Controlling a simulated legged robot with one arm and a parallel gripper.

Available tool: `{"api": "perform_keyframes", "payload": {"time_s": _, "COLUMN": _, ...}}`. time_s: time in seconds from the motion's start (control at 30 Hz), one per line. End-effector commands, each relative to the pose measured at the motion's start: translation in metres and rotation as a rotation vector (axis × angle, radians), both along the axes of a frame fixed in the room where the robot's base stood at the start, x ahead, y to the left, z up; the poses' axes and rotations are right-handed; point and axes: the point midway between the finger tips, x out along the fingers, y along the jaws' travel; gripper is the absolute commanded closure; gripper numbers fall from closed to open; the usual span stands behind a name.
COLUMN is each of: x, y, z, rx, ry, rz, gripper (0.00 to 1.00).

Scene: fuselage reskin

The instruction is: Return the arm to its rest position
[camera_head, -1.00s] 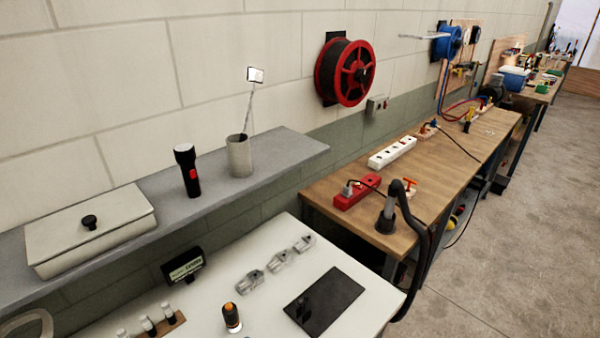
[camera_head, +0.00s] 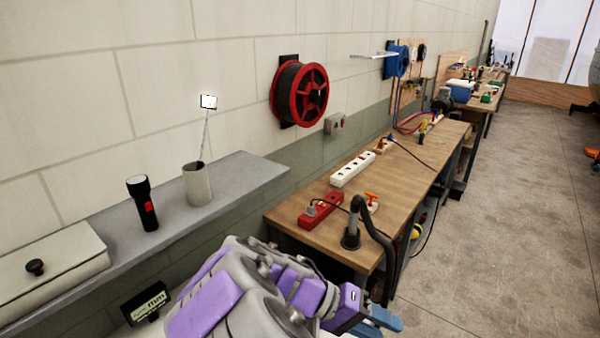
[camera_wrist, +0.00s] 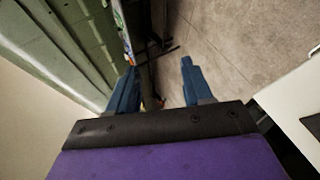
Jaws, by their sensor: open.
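My arm, purple and grey, shows at the bottom middle of the head view, in front of the white table and pointing right. My gripper (camera_head: 385,319) is at its end, with blue fingers, at the right of the arm and low in the picture. In the wrist view the two blue fingers of my gripper (camera_wrist: 160,85) stand wide apart with nothing between them. Beyond the fingers the wrist view shows grey floor (camera_wrist: 225,50) and dark, narrow shapes that I cannot make out.
A grey shelf (camera_head: 240,180) holds a black flashlight (camera_head: 142,203) and a cup (camera_head: 197,184). The floor (camera_head: 500,220) at right is clear.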

Motion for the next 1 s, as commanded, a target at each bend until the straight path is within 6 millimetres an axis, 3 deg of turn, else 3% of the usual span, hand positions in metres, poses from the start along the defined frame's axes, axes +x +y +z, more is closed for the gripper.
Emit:
{"api": "perform_keyframes", "payload": {"time_s": 0.03, "x": -0.014, "y": -0.013, "z": 0.005, "rx": 0.055, "ry": 0.012, "rz": -0.037, "gripper": 0.50}}
{"api": "perform_keyframes", "payload": {"time_s": 0.2, "x": -0.058, "y": -0.040, "z": 0.008, "rx": 0.263, "ry": 0.067, "rz": -0.104, "gripper": 0.50}}
{"api": "perform_keyframes", "payload": {"time_s": 0.4, "x": -0.109, "y": -0.048, "z": 0.004, "rx": 0.521, "ry": 0.104, "rz": -0.124, "gripper": 0.50}}
{"api": "perform_keyframes", "payload": {"time_s": 0.7, "x": -0.175, "y": -0.024, "z": -0.007, "rx": 0.891, "ry": 0.108, "rz": -0.023, "gripper": 0.50}}
{"api": "perform_keyframes", "payload": {"time_s": 1.0, "x": -0.206, "y": 0.005, "z": -0.012, "rx": 1.078, "ry": 0.087, "rz": 0.107, "gripper": 0.50}}
